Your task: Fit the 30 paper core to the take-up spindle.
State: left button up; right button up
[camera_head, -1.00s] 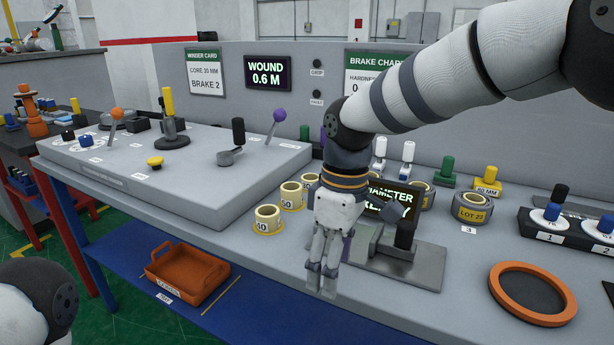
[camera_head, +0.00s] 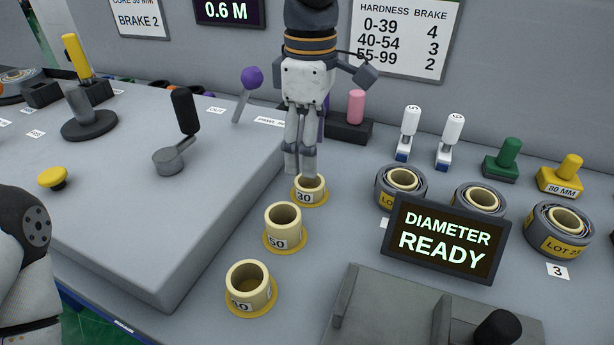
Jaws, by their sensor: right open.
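The paper core marked 30 (camera_head: 302,197) is a short cream tube standing upright in a yellow ring, at the back of a row of three cores. My right gripper (camera_head: 300,173) points down at it with open fingers. The fingertips overlap the core's top rim in the picture; I cannot tell whether they touch it or reach inside.
A core marked 50 (camera_head: 283,228) and a front core (camera_head: 250,289) with an unclear first digit stand nearer. The DIAMETER READY display (camera_head: 446,240) and dark wound rolls (camera_head: 402,187) are to the right. The raised console (camera_head: 120,190) borders the cores on the left.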

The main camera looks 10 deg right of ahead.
aim_at(311, 180)
notch_tip(311, 180, down, 8)
jog(key=shift+d+r, duration=0.1)
jog(key=shift+r, duration=0.15)
jog(key=shift+w, duration=0.1)
jog(key=c, duration=1.2)
